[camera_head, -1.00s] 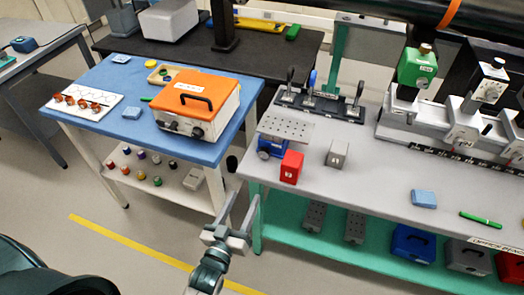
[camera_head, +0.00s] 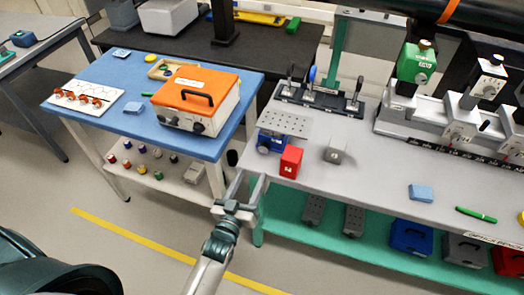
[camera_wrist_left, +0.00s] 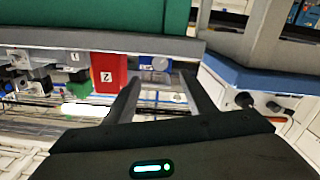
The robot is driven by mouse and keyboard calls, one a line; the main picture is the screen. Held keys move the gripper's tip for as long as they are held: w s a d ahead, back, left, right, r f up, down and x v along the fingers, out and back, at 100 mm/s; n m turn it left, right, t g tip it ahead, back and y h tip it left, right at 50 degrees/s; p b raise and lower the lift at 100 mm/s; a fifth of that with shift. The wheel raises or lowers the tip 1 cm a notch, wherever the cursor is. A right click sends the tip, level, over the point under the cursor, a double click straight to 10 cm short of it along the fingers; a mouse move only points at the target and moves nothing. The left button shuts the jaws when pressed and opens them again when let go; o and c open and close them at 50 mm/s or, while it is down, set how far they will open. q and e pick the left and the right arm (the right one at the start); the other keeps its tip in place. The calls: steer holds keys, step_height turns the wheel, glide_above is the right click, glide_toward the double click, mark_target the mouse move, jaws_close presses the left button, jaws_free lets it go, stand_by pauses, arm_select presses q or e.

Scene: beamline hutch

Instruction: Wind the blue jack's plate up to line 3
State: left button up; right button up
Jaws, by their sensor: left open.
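The blue jack (camera_head: 266,141) stands at the left end of the grey bench, with a grey perforated plate (camera_head: 285,122) on top. A round knob faces the front; the jack and knob also show in the left wrist view (camera_wrist_left: 158,64). No line marks are readable. My left gripper (camera_head: 248,182) is open and empty, in front of the bench's left edge and below the jack, apart from it. In the left wrist view its two fingers (camera_wrist_left: 160,80) point toward the jack. My right gripper is not in view.
A red block (camera_head: 291,161) stands close beside the jack, and a grey block (camera_head: 335,151) further right. A blue table (camera_head: 95,85) with an orange-lidded box (camera_head: 195,88) is to the left. The bench's lower green shelf (camera_head: 280,212) holds several items.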

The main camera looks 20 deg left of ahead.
mark_target(263, 150)
arm_select(q)
steer(key=w+p, duration=0.2)
steer(key=w, duration=0.9)
steer(key=shift+w+d, duration=0.15)
steer(key=shift+d, duration=0.05)
steer(key=shift+c, duration=0.6)
steer(key=c, duration=0.9)
